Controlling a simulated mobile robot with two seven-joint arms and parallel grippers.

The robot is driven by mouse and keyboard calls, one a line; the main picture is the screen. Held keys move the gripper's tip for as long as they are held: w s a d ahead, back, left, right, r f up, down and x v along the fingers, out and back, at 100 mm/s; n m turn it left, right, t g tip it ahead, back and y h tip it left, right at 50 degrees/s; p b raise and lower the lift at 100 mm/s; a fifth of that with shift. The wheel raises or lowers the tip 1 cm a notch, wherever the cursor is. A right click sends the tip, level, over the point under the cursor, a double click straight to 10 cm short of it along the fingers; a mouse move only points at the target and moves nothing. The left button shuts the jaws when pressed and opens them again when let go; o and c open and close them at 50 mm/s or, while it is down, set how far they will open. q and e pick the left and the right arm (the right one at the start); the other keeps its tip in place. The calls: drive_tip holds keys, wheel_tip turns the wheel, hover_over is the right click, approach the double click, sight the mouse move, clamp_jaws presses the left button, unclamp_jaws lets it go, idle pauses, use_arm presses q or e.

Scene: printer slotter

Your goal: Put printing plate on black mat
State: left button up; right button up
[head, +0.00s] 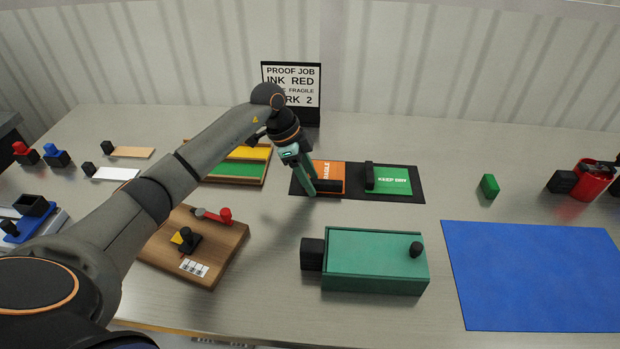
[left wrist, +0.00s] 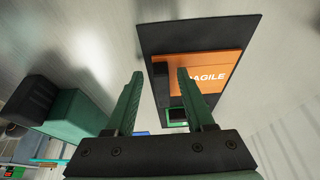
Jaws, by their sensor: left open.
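The black mat (head: 418,190) lies on the table and holds two printing plates. An orange plate (head: 329,170) marked FRAGILE lies on its left part, and a green plate (head: 394,184) marked KEEP DRY on its right part; each has a black handle. My left gripper (head: 318,188) is open at the orange plate and partly hides it. In the left wrist view, the orange plate (left wrist: 222,62) lies on the mat (left wrist: 200,36), and its black handle (left wrist: 161,82) shows between the open fingers (left wrist: 160,75). Contact cannot be told. My right gripper is not in view.
A green box (head: 370,265) stands in front of the mat. A wooden board (head: 225,250) with small parts is at front left, a tray (head: 240,178) behind it. A blue mat (head: 535,275) lies at right, and a sign (head: 291,88) stands behind.

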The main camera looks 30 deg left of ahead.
use_arm(q)
drive_tip(key=v, duration=1.2)
